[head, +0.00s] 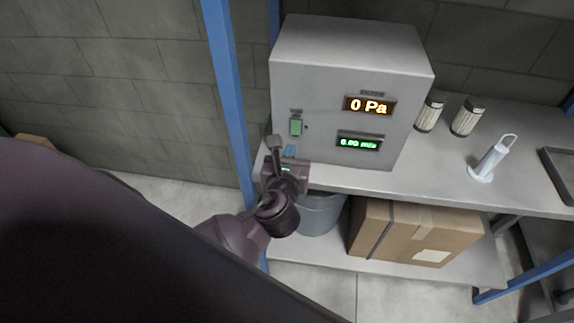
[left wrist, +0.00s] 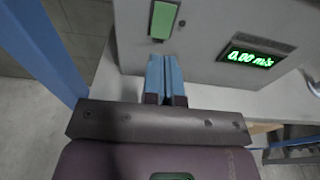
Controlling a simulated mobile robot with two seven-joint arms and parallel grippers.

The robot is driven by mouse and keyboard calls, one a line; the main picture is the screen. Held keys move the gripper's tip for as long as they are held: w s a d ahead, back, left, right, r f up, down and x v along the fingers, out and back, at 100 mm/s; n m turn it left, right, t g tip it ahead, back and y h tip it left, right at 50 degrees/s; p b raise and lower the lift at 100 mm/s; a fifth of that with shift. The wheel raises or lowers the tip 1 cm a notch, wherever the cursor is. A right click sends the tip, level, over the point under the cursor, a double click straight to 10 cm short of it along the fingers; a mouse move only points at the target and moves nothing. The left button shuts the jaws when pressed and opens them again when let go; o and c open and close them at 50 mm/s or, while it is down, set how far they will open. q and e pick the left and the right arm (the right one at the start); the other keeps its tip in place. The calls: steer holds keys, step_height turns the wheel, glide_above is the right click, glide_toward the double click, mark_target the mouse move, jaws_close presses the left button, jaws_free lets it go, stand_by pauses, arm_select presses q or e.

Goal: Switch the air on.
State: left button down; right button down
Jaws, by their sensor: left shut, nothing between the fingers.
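A grey control box (head: 330,95) stands on the shelf. On its front is a green rectangular switch (head: 296,127) under a small label. The switch also shows in the left wrist view (left wrist: 163,20), at the top. The upper display (head: 370,106) reads 0 Pa in orange, and the lower display (head: 359,143) reads 0.00 m/s in green. My left gripper (head: 290,150) is just below the switch, its blue fingers shut and empty. In the left wrist view, the fingers (left wrist: 165,72) point toward the switch, with a gap below it. My right gripper is not in view.
A blue post (head: 228,90) rises close to the left of the box. A bucket (head: 320,212) and cardboard box (head: 410,230) sit below.

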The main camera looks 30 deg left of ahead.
mark_target(294, 132)
arm_select(q)
steer(key=shift+x, duration=2.65)
steer(key=shift+w+f+t+b, duration=0.2)
steer(key=shift+t+b, duration=0.1)
steer(key=shift+b, duration=0.1)
steer(key=shift+a+f+t+y+b, duration=0.1)
steer(key=shift+t+y+b, duration=0.3)
steer(key=shift+b, duration=0.45)
steer(key=shift+t+b, duration=0.3)
steer(key=shift+b, duration=0.1)
steer(key=shift+w+a, duration=0.1)
steer(key=shift+r, duration=0.3)
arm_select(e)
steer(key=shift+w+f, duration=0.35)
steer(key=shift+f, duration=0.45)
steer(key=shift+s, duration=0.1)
